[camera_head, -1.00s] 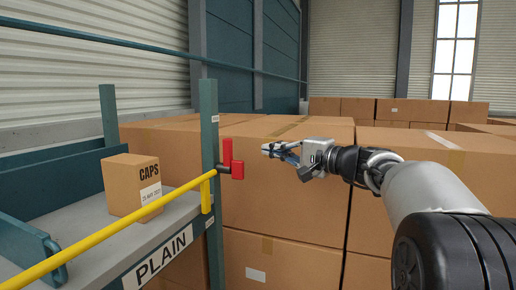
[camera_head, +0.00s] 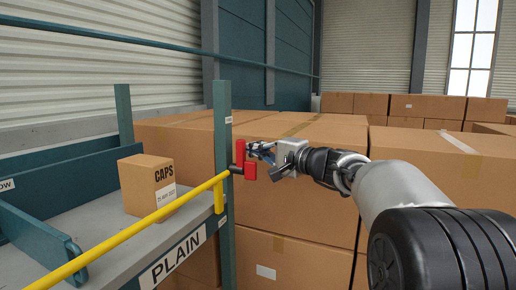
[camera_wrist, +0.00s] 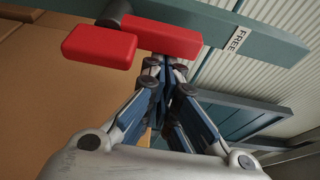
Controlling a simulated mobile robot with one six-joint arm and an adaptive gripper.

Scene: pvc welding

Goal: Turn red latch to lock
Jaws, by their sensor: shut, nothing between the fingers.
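The red latch (camera_head: 244,158) is mounted on the teal shelf post (camera_head: 223,130), at the end of the yellow bar (camera_head: 150,222). One red arm points up and a red block (camera_head: 250,172) sits at its lower right. My gripper (camera_head: 254,150) is shut and empty, just right of the upright arm. In the wrist view the latch (camera_wrist: 160,38) lies across the top, with its block (camera_wrist: 100,46) at the left. The fingertips (camera_wrist: 165,62) are right by the latch; I cannot tell whether they touch it.
A box marked CAPS (camera_head: 148,185) stands on the shelf (camera_head: 100,217) behind the yellow bar. Large cardboard boxes (camera_head: 310,175) fill the space behind and right of the post. A FREE label (camera_wrist: 236,41) is on the post in the wrist view.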

